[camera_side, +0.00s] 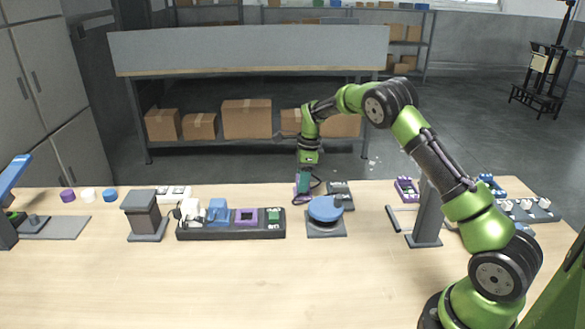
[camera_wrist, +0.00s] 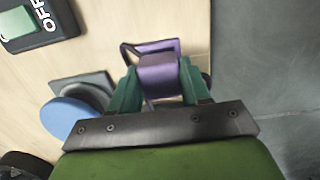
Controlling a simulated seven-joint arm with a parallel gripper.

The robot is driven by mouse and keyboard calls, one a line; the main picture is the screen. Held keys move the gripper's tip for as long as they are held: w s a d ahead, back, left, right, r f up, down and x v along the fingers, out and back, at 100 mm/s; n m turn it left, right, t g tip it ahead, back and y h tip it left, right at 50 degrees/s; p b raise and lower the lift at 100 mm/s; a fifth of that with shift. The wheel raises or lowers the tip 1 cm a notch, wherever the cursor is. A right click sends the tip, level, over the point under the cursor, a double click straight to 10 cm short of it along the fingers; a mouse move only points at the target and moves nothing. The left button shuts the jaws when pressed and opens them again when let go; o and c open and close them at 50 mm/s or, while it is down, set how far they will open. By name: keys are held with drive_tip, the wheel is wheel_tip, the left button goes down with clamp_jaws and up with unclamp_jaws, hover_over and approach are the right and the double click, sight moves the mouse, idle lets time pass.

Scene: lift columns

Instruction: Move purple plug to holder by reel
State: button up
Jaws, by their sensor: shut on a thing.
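My gripper (camera_side: 304,182) points down near the table's far edge, behind the blue-topped disc. In the wrist view my gripper (camera_wrist: 160,90) has its green fingers shut on the purple plug (camera_wrist: 160,70). A purple frame-like outline and a dark cable curve show just beyond the plug; I cannot tell whether the plug touches the table. The likely reel is the blue disc (camera_side: 325,208) on a grey base, and it also shows in the wrist view (camera_wrist: 66,117).
A dark power strip (camera_side: 231,229) holds white and blue plugs, a purple-rimmed socket (camera_side: 246,217) and a green switch (camera_side: 273,217). A grey post (camera_side: 144,213) stands left; another post (camera_side: 427,215) stands right. The front table is clear.

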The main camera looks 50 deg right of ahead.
drive_tip(key=shift+f, duration=0.45)
drive_tip(key=o, duration=1)
drive_tip(key=shift+o, duration=0.7)
drive_tip(key=shift+o, duration=0.6)
drive_tip(key=shift+r, duration=3.55)
